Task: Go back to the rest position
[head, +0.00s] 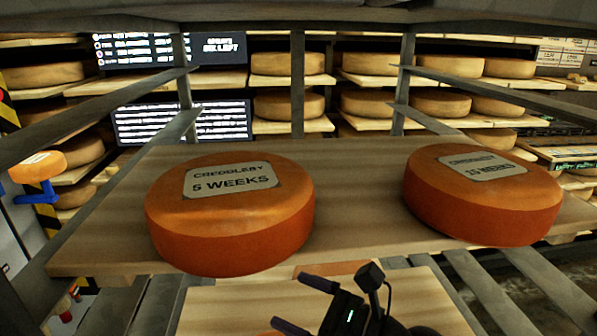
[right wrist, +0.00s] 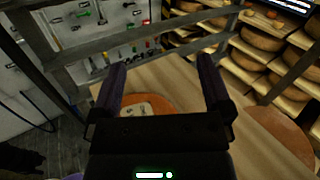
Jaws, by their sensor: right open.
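My right gripper (head: 305,303) is at the bottom middle of the head view, in front of and below the front edge of a wooden shelf board (head: 330,155). Its two dark fingers are spread apart with nothing between them. In the right wrist view the open fingers (right wrist: 160,85) point over the board. An orange cheese wheel labelled "5 WEEKS" (head: 230,222) lies on the board at left; a second one labelled with weeks (head: 485,205) lies at right. My left gripper is not in view.
Metal rack posts (head: 297,85) and slanted rails (head: 90,120) frame the board. A lower board (head: 420,300) is below it. Racks with several cheese wheels (head: 285,64) and dark text screens (head: 180,120) stand behind. A tool wall (right wrist: 90,40) shows in the right wrist view.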

